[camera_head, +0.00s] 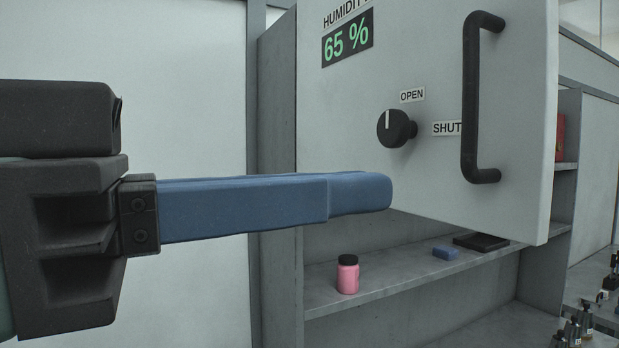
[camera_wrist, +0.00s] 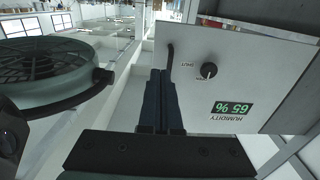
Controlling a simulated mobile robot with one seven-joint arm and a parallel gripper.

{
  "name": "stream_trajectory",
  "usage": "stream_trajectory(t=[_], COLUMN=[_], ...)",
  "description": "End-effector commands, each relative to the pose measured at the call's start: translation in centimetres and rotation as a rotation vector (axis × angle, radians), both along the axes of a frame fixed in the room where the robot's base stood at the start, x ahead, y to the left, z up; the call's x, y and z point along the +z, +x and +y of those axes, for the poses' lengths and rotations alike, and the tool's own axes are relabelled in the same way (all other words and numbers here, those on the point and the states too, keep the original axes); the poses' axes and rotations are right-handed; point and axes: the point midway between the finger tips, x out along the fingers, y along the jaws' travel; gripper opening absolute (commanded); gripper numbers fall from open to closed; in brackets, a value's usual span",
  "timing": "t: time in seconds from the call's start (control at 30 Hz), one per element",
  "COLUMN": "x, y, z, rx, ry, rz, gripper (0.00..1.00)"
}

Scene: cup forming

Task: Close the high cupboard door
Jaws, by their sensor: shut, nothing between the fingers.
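The high cupboard door (camera_head: 420,170) is a light grey panel that stands open, swung out from the cupboard, whose shelf shows below and behind it. It has a black bar handle (camera_head: 480,100) near its free right edge, a black knob (camera_head: 396,128) with OPEN and SHUT labels, and a 65 % humidity display (camera_head: 348,38). The door also fills much of the wrist view (camera_wrist: 240,80). My gripper (camera_head: 385,192) is shut and empty, its blue fingers pointing right, in front of the door's lower part in the head view. Whether the fingertips touch the door, I cannot tell.
Inside the cupboard, a pink jar (camera_head: 347,275), a blue block (camera_head: 445,253) and a dark flat item (camera_head: 481,242) lie on the shelf (camera_head: 400,280). Small bottles (camera_head: 575,325) stand at the lower right. A large round fan-like unit (camera_wrist: 45,70) shows in the wrist view.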

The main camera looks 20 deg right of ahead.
Motion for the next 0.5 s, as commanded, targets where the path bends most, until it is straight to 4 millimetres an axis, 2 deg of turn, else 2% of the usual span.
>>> stream_trajectory(t=[0.17,0.5], x=[0.1,0.3], y=[-0.4,-0.1], z=[-1.1,-8.0], rx=[-0.021,-0.022], ry=[0.010,0.009], rz=[-0.003,-0.002], gripper=[0.00,0.00])
